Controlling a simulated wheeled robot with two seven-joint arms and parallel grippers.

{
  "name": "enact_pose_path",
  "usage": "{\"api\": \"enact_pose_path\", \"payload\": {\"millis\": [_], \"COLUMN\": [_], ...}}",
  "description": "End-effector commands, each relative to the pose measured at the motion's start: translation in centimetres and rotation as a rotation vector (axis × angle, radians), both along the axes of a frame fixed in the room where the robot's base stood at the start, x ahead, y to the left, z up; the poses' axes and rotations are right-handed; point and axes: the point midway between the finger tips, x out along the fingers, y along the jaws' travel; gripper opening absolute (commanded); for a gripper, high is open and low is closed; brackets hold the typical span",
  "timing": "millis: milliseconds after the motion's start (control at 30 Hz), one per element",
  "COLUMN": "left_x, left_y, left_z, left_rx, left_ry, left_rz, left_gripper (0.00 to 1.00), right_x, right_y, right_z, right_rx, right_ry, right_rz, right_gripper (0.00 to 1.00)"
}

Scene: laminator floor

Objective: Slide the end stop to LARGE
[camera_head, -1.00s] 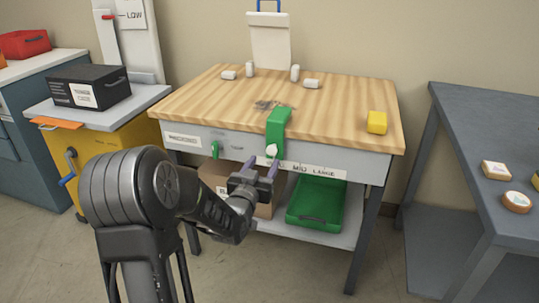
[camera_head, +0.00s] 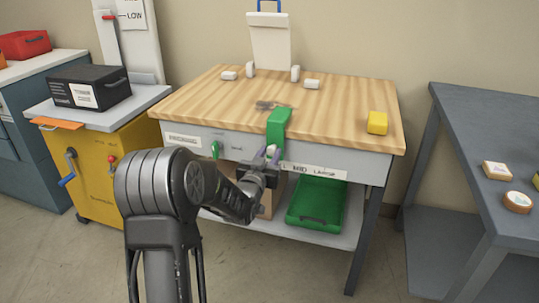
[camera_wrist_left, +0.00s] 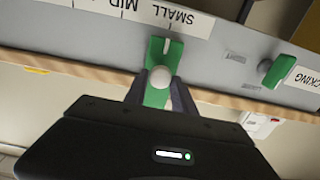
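The green end stop (camera_head: 278,126) sits over the front edge of the wooden bench, with a white knob (camera_wrist_left: 160,77) on its front. In the wrist view, its white index line lies by the word SMALL on the scale label (camera_wrist_left: 150,10); MID and LARGE are farther along. My left gripper (camera_head: 270,154) is at the knob, coming from the front. In the wrist view its two fingers (camera_wrist_left: 159,91) stand apart on either side of the green stop's lower part. My right gripper is not in view.
A smaller green lever (camera_head: 214,149) is on the bench front to the left. A green tray (camera_head: 316,203) and a cardboard box lie on the lower shelf. A yellow block (camera_head: 377,122) and small white pieces are on the bench top.

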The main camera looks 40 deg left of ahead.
Motion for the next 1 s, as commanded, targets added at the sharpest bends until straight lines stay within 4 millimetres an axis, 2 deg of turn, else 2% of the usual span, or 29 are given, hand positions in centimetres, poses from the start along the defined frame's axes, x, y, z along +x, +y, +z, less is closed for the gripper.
{"api": "enact_pose_path", "payload": {"millis": [33,367,1000], "left_x": [-0.01,-0.02,-0.02], "left_y": [0.0,0.0,0.0], "left_z": [0.0,0.0,-0.01], "left_rx": [0.0,0.0,0.0], "left_ry": [0.0,0.0,0.0], "left_rz": [0.0,0.0,0.0], "left_gripper": [0.26,0.0,0.0], "right_x": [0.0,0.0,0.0], "right_y": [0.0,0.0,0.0], "right_z": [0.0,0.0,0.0], "right_rx": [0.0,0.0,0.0], "right_ry": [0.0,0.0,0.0], "right_rz": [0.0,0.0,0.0], "right_gripper": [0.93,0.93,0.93]}}
